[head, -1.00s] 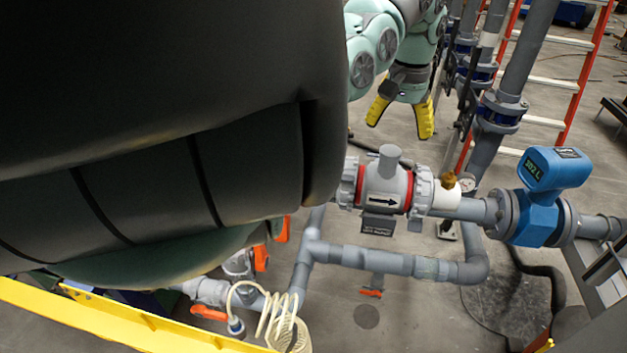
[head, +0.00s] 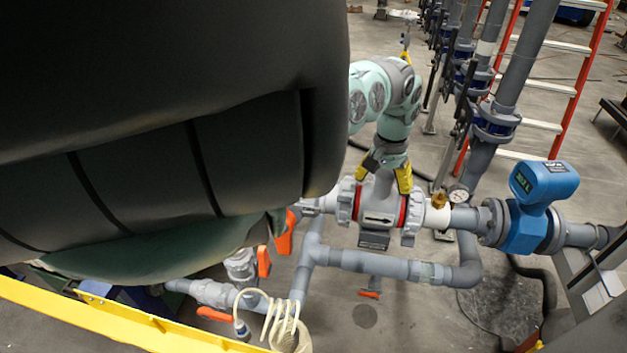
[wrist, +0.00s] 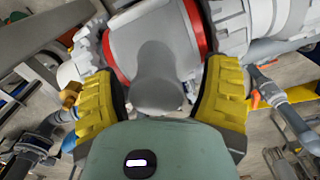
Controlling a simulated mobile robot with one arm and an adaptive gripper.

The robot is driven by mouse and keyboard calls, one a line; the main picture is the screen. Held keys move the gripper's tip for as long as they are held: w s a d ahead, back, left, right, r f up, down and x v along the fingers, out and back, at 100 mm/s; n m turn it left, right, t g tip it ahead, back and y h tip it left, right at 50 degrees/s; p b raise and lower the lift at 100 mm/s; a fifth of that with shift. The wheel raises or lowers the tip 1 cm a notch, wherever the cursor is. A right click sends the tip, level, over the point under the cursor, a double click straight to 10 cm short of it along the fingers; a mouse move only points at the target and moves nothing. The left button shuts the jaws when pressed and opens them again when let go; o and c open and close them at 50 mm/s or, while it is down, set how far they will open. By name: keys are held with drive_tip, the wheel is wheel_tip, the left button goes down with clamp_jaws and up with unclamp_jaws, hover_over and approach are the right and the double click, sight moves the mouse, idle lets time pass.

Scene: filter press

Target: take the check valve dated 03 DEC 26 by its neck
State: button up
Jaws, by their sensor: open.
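The check valve (head: 378,210) is a grey body with red rings and ribbed grey union nuts, set in a horizontal pipe. A black arrow label is on its front, and a dark tag (head: 374,240) hangs below; its writing is too small to read. Its round upright neck (wrist: 160,75) stands on top. My gripper (head: 384,182) is open, with yellow fingers on either side of the neck. In the wrist view my gripper (wrist: 165,105) has the neck between its fingertips, with a visible gap on the right. Whether the left finger touches is unclear.
A blue flow meter (head: 530,220) and a small brass fitting with a gauge (head: 458,194) are to the right. Grey pipework (head: 380,262) runs below. Vertical pipes and an orange ladder (head: 570,95) stand behind. A yellow rail (head: 120,322) crosses the lower left.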

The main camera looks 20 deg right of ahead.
drive_tip(key=shift+s+f, duration=0.1)
drive_tip(key=shift+f, duration=0.15)
drive_tip(key=shift+d, duration=0.1)
clamp_jaws()
idle(0.5)
drive_tip(key=shift+r, duration=0.15)
